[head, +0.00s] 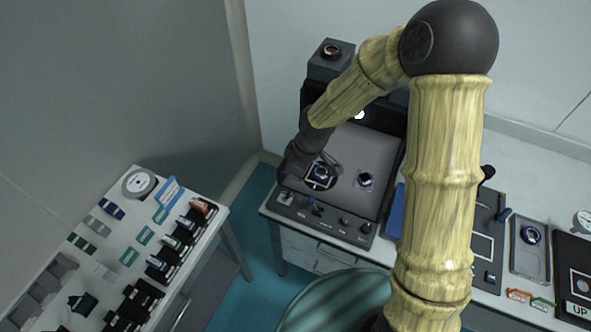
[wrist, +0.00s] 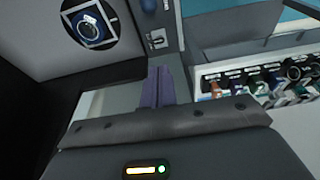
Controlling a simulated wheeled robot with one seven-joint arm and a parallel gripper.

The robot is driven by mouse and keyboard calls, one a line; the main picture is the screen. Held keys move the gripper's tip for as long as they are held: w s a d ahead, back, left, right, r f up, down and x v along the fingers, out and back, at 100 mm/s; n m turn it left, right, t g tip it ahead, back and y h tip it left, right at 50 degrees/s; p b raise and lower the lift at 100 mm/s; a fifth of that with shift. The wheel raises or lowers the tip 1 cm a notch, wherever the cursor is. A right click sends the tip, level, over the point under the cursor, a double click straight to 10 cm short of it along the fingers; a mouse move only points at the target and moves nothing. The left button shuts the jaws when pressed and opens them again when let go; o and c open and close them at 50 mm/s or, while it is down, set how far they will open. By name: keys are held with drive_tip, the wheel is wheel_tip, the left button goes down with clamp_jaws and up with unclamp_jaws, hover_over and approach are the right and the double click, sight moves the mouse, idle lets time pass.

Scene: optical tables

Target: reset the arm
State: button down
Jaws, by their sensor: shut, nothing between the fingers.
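My gripper (wrist: 159,72) shows in the wrist view as two purple fingers side by side with no gap and nothing between them. In the head view my arm, with pale bamboo-like links and a dark ball joint, bends over to the left. Its dark end hangs at the left edge of the grey sloped instrument (head: 362,150), next to a round mount with a blue-ringed lens (head: 321,172). The fingertips are not clear in the head view. The wrist view also shows the lens mount (wrist: 90,27) at upper left, apart from the fingers.
A second ringed part (head: 364,180) sits on the instrument's face, with knobs below. A white side table (head: 115,250) at left carries several small labelled parts. A tray (head: 530,262) and black panels stand on the right bench. Teal floor separates the tables. My upper arm hides part of the bench.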

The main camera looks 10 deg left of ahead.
drive_tip(key=s+d+r+m, duration=0.3)
drive_tip(key=d+m, duration=0.1)
drive_tip(key=d, duration=0.3)
drive_tip(key=s+d+r+m+t+h, duration=0.1)
drive_tip(key=s+d+r+m, duration=0.2)
drive_tip(key=d, duration=0.4)
drive_tip(key=s+d+r+m+h, duration=0.1)
drive_tip(key=s+d+r+m, duration=0.3)
drive_tip(key=d+m, duration=0.3)
drive_tip(key=shift+r+t, duration=0.25)
drive_tip(key=shift+t, duration=0.15)
drive_tip(key=shift+w, duration=0.1)
idle(1.1)
